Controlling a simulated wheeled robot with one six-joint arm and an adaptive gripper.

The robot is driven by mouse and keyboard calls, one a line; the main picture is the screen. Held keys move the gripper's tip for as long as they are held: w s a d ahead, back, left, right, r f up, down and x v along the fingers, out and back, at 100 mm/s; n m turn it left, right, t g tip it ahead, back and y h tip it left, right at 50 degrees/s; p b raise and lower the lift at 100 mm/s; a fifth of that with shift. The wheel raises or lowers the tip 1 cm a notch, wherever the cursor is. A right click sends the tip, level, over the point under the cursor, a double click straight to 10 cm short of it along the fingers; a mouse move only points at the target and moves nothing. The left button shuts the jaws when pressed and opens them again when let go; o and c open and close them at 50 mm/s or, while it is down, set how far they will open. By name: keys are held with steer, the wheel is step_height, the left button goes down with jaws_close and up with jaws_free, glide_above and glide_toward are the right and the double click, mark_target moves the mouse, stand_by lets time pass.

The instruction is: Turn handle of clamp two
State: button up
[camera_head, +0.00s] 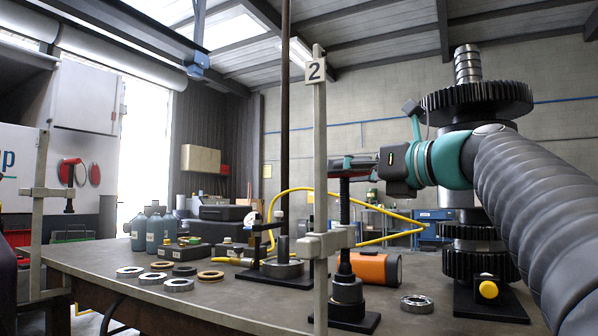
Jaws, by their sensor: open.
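Clamp two is the tall grey bar clamp (320,150) with a white "2" plate (315,72) near its top. Its sliding arm (328,242) carries a dark vertical screw (344,205), which runs down to a black cylindrical part on a base plate (347,308). My gripper (352,165) reaches in from the right and lies level at the top of the screw. It is open, with its fingers around or beside the screw's upper end. The clamp's handle is largely hidden by the fingers, and I cannot tell whether they touch it.
Another clamp (42,210) stands at the left table edge. A gear stack (475,100) stands at the right, close to my arm. A yellow hose (390,218), an orange cylinder (376,268), several rings (179,285) and bottles (154,230) are on the table (230,315).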

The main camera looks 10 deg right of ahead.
steer(key=shift+w+a, duration=0.4)
steer(key=shift+w, duration=0.2)
jaws_close()
steer(key=shift+r+n+g+y+p, duration=0.1)
steer(key=shift+n+g+y+p, duration=0.3)
steer(key=shift+y+p, duration=0.1)
